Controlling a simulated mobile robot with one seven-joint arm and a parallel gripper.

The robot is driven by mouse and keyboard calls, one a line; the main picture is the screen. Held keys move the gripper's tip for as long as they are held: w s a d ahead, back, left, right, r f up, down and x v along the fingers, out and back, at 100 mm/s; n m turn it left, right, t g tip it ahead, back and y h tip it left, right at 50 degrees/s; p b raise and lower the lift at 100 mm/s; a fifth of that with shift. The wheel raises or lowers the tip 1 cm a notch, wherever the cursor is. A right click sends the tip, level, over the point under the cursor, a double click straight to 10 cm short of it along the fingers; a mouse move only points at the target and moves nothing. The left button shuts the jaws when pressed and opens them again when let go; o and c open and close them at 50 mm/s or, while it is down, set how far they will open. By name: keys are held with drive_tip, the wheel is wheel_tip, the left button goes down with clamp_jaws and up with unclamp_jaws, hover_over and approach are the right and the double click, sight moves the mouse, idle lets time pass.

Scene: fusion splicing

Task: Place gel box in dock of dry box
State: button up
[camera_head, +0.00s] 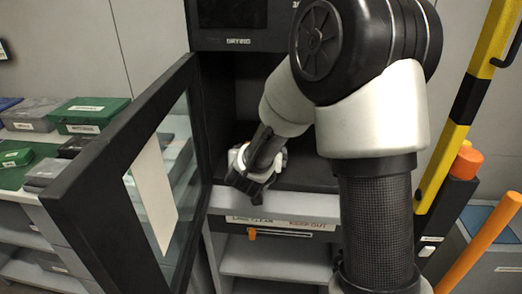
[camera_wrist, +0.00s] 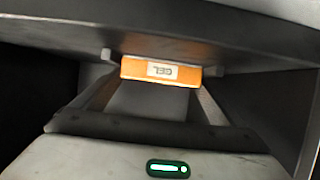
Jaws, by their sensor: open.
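The gel box (camera_wrist: 160,71) is orange with a white label reading GEL upside down. In the wrist view it sits just beyond my fingertips, under a dark panel edge, with a small grey bracket of the dock (camera_wrist: 219,71) at its side. My gripper (camera_wrist: 153,92) is open, its two fingers reaching toward the box's two ends; I cannot tell whether they touch it. The dry box (camera_head: 228,42) is a black cabinet marked DRYING. My gripper (camera_head: 250,175) is inside its opening in the head view, where the gel box is hidden behind my arm.
The dry box's glass door (camera_head: 120,160) stands open on the left, close beside my gripper. A side shelf holds a green case (camera_head: 90,115) and several other boxes. A yellow and black post (camera_head: 465,110) and an orange bar (camera_head: 480,245) stand at the right.

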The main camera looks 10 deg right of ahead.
drive_tip(key=p+v, duration=0.2)
drive_tip(key=v, duration=1)
drive_tip(key=shift+r, duration=0.25)
